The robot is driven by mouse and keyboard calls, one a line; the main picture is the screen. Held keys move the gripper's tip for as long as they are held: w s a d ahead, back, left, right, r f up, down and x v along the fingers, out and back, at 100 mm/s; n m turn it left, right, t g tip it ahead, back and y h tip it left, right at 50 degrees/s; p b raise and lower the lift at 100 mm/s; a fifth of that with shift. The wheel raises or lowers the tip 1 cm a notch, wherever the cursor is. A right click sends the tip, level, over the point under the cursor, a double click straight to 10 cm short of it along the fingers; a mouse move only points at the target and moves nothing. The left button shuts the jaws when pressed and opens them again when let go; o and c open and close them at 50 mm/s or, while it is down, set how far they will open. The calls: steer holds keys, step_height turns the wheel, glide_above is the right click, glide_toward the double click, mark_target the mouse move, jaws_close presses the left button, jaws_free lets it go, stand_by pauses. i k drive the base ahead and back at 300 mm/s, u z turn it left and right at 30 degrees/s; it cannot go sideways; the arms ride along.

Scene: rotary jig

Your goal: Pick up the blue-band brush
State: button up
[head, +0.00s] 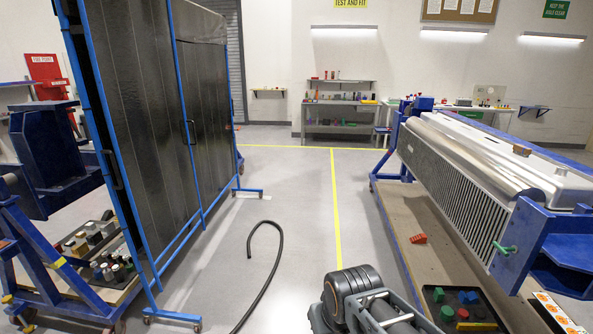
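I cannot make out a brush with a blue band anywhere in the head view. Small items stand on the far workbench (345,103) at the back wall, too small to tell apart. A small brown item (522,150) lies on top of the silver ribbed part at the right; I cannot tell what it is. Dark, rounded links of my arm show at the bottom centre. My gripper's fingers do not show.
A blue rotary jig (560,240) holds the ribbed part (455,195) at the right. Tall dark screens (150,130) on wheels stand left. A black hose (270,275) lies on the floor. Open grey floor (295,200) with a yellow line (336,210) runs between them toward the workbench.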

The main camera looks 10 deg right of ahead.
mark_target(524, 151)
steer(key=z, duration=0.25)
steer(key=i, duration=2.3)
steer(key=z, duration=1.1)
steer(key=i, duration=1.3)
steer(key=z, duration=1)
